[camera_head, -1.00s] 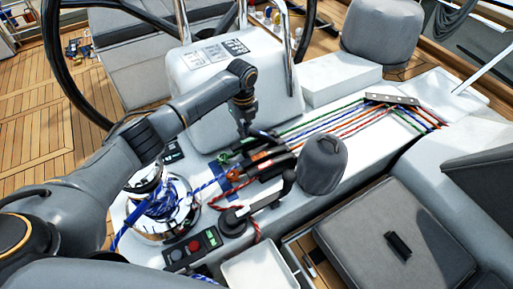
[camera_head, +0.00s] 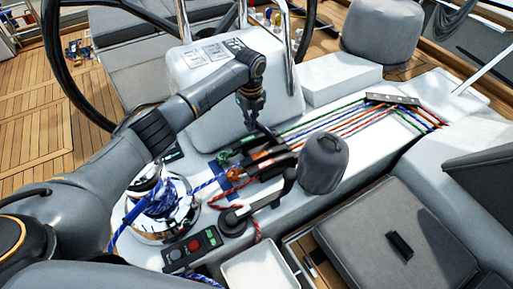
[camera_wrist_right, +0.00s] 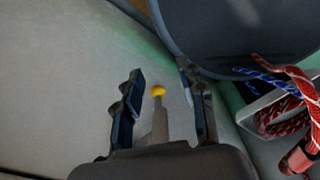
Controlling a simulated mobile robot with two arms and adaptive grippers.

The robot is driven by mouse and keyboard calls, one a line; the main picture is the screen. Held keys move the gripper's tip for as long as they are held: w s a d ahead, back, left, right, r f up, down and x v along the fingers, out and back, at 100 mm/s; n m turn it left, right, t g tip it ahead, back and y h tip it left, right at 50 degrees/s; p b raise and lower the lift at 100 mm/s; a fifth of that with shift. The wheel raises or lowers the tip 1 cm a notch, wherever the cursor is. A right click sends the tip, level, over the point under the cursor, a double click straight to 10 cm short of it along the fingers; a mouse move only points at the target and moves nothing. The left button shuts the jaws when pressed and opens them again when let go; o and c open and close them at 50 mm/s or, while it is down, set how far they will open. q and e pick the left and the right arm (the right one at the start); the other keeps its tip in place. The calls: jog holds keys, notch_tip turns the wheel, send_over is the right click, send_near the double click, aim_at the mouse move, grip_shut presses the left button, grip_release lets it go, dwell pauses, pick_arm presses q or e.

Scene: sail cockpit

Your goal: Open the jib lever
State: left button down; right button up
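The bank of rope clutches (camera_head: 265,163) with dark levers sits on the white cockpit console, with green, orange and red lines running through it. I cannot read which lever is the jib one. A dark lever (camera_head: 271,135) at the far end of the bank stands raised at an angle. My left gripper (camera_head: 252,122) points down just above and beside this far end; whether it touches the lever is unclear. Its fingers are too small to judge. My right gripper (camera_wrist_right: 160,75) is open in the right wrist view, fingers apart, with a yellow-tipped stub (camera_wrist_right: 158,92) showing between them.
A winch (camera_head: 160,205) wrapped in blue rope stands left of the clutches. A grey covered winch (camera_head: 323,163) and a black handle (camera_head: 262,203) are close on the right. A button panel (camera_head: 192,248) lies in front. A white pedestal (camera_head: 215,70) rises behind.

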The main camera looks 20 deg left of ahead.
pick_arm(q)
jog(key=shift+w+d+f+b, duration=0.15)
jog(key=shift+w+d+b, duration=0.1)
jog(key=shift+d, duration=0.2)
jog(key=shift+w+d+f+b, duration=0.1)
jog(key=shift+w+d+b, duration=0.1)
jog(key=shift+d, duration=0.2)
jog(key=shift+w+d+f, duration=0.1)
jog(key=shift+w+a+p, duration=0.3)
jog(key=shift+w+p, duration=0.15)
jog(key=shift+p, duration=0.45)
jog(key=s+a+r+p, duration=0.2)
jog(key=r+p, duration=0.4)
jog(key=p, duration=0.3)
jog(key=shift+s+a, duration=0.3)
jog(key=shift+s, duration=0.2)
pick_arm(e)
notch_tip(320, 180, up, 9)
jog(key=shift+w, duration=0.25)
